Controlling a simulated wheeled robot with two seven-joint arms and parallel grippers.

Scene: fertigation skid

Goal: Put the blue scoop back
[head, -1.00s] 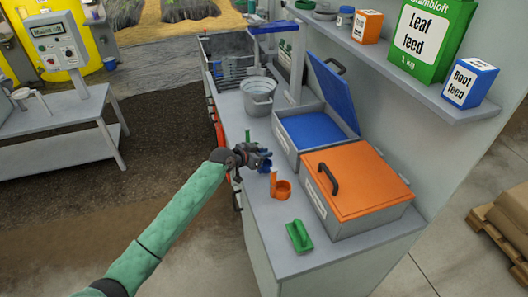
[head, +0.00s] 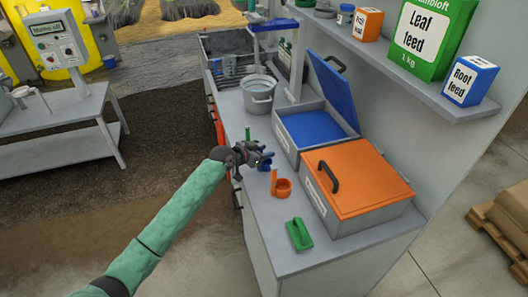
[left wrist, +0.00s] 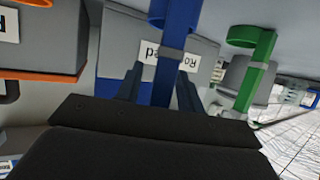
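The blue scoop (left wrist: 176,12) shows in the left wrist view, its handle running down between the two fingers of my left gripper (left wrist: 160,88). In the head view my left gripper (head: 262,156) is over the bench in front of the open blue bin (head: 296,148). Only a little of the blue scoop (head: 264,166) shows there, below the fingers. The fingers flank the handle; whether they press on it is unclear. Whether the scoop touches the bench is hidden. My right gripper is out of view.
An orange scoop (head: 283,187) and a green scoop (head: 248,134) stand on either side of my gripper. The orange bin (head: 357,180) is closed. A green hand tool (head: 299,234) lies near the front. A metal bucket (head: 258,94) stands further back.

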